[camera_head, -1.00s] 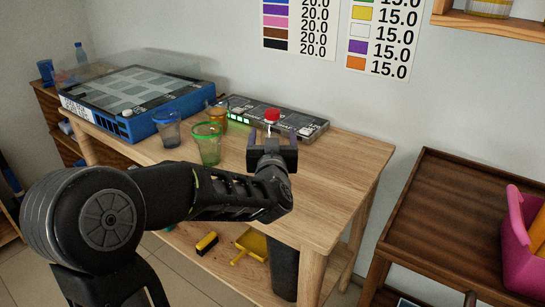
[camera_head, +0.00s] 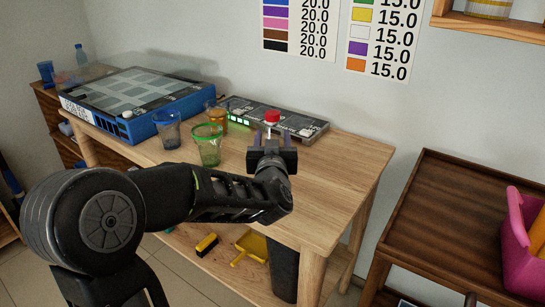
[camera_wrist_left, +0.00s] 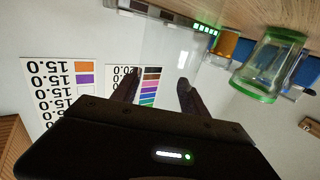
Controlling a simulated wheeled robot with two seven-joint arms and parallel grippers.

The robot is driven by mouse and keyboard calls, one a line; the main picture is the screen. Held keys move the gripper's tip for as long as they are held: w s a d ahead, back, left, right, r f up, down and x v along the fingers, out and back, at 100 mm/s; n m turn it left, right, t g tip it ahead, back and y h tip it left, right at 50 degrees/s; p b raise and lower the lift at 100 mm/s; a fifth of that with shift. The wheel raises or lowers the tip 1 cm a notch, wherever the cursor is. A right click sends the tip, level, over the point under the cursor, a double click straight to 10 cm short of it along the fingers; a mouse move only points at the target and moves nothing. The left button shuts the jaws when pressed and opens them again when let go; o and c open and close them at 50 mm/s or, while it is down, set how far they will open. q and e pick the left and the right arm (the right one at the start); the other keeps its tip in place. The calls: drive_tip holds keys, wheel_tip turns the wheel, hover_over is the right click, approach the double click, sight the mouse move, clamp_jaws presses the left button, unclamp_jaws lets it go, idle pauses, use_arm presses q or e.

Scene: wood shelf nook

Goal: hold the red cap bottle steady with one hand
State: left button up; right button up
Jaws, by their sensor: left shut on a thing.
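The red cap bottle shows its red cap (camera_head: 272,116) just above my left gripper (camera_head: 272,136), over the front right of the wooden table in the head view. My left gripper is shut on the bottle, with one finger on each side below the cap. The bottle's body is clear and mostly hidden behind the fingers and wrist. In the left wrist view the two fingers (camera_wrist_left: 158,90) stand apart, and the clear bottle between them is hard to make out. My right gripper is not in view.
Green (camera_head: 207,150), blue (camera_head: 168,130) and orange (camera_head: 216,114) cups stand left of my gripper. A dark flat device (camera_head: 300,124) lies behind the bottle, and a blue machine (camera_head: 190,103) at the left. The table's right end (camera_head: 345,170) is clear.

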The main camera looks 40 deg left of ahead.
use_arm(q)
clamp_jaws()
idle(0.4)
wheel_tip(320, 180, up, 10)
drive_tip(key=p, duration=0.3)
drive_tip(key=shift+p, duration=0.4)
drive_tip(key=shift+o, duration=0.7)
unclamp_jaws()
clamp_jaws()
